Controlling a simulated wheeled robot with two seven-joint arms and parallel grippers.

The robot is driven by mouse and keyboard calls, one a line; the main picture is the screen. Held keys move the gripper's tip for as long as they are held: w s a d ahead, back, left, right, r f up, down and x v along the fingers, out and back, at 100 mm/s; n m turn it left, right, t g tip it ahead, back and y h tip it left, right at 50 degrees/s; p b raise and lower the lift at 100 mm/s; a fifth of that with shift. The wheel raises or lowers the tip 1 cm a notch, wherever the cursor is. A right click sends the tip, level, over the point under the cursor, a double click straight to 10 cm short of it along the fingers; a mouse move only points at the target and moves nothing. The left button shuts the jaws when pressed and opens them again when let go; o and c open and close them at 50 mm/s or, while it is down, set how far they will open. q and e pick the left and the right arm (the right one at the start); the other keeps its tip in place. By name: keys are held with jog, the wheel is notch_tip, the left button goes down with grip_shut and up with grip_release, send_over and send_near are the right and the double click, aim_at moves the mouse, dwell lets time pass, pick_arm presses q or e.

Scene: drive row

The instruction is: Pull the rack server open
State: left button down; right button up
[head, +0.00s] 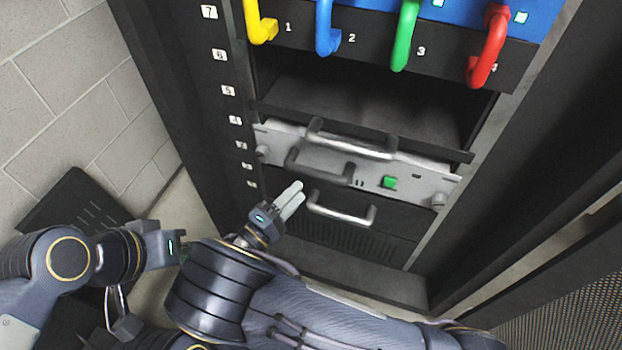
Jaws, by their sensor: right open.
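The rack server (413,180) is a silver-fronted unit low in the black rack, with a grey bar handle (352,146), a green button (389,182) and a round knob near each end. A dark handle-shaped shadow lies across its front. It looks flush with the rack. My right gripper (290,199) is open and empty, its pale fingers pointing up and right, below and left of the server's handle and apart from it. My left gripper (170,248) is at the lower left, well away from the server; its fingers are hidden or unclear.
Below the server is a black vented unit (350,238) with its own silver handle (342,212), close to my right gripper. Above are an empty bay (375,95) and a row of yellow, blue, green and red handles (405,35). A brick wall (75,95) stands at left.

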aim_at(316, 174)
jog(key=b+x, duration=0.1)
jog(key=x, duration=0.6)
jog(key=shift+w+d, duration=0.2)
jog(key=shift+w, duration=0.05)
jog(key=shift+c, duration=0.4)
grip_shut()
